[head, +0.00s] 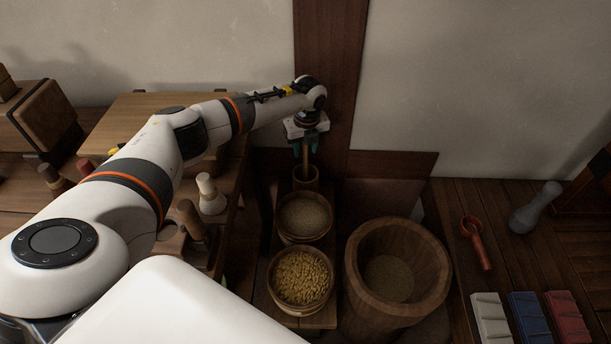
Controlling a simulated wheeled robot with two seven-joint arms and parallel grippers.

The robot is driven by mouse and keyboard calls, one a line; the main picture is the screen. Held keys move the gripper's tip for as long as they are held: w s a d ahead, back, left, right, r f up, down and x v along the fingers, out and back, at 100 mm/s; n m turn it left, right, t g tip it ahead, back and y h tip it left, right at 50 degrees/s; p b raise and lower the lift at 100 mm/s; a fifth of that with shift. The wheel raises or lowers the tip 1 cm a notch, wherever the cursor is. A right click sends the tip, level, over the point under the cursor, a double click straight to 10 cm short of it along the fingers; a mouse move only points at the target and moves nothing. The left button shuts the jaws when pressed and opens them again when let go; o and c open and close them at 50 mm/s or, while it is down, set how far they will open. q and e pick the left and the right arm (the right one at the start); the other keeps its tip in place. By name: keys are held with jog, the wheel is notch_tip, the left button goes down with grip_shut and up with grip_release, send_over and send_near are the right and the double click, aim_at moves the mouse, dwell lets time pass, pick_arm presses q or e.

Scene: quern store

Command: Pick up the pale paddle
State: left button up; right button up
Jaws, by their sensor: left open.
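A slim wooden handle (305,163), which looks like the paddle, stands upright in a small wooden cup (307,184) by the back wall. Its lower end is hidden in the cup, and its top is partly hidden by my gripper. My left gripper (305,152) points down just above the cup, with its open fingers around or right beside the handle; I cannot tell whether they touch it. My right gripper is out of view.
Bowls of brown grain (304,217) and yellow grain (301,277) stand in front of the cup. A large wooden tub (436,270) is to the right. A white-topped pestle (211,194) stands to the left. A red scoop (477,243) lies far right.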

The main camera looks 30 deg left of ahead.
pick_arm(q)
grip_shut()
